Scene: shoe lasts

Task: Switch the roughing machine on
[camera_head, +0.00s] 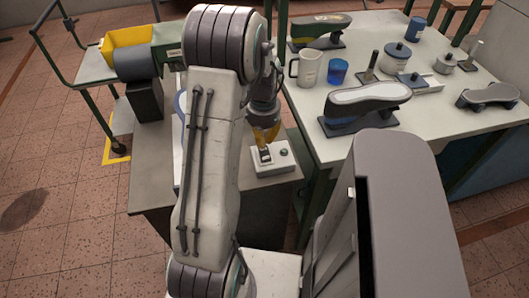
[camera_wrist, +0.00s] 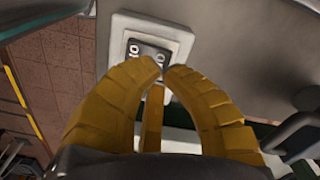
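A white switch box (camera_head: 272,162) sits on the grey bench below my arm. It has a black rocker switch (camera_head: 265,154) and a round dark green button (camera_head: 284,152). In the wrist view the box (camera_wrist: 180,35) is at the top, and its black rocker (camera_wrist: 147,50) with white marks is just beyond my fingertips. My gripper (camera_wrist: 163,67) has yellow fingers whose tips come together with nothing between them. In the head view the gripper (camera_head: 265,137) is right above the rocker; I cannot tell whether it touches. A machine with a yellow hood (camera_head: 127,40) and grey drum stands behind.
The grey bench (camera_head: 150,185) is clear to the left of my arm. On the right, a white table (camera_head: 310,140) holds shoe lasts on stands (camera_head: 366,100), a white mug (camera_head: 307,68), a blue cup (camera_head: 338,71) and pots. A green-framed trolley (camera_head: 75,75) stands at the left.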

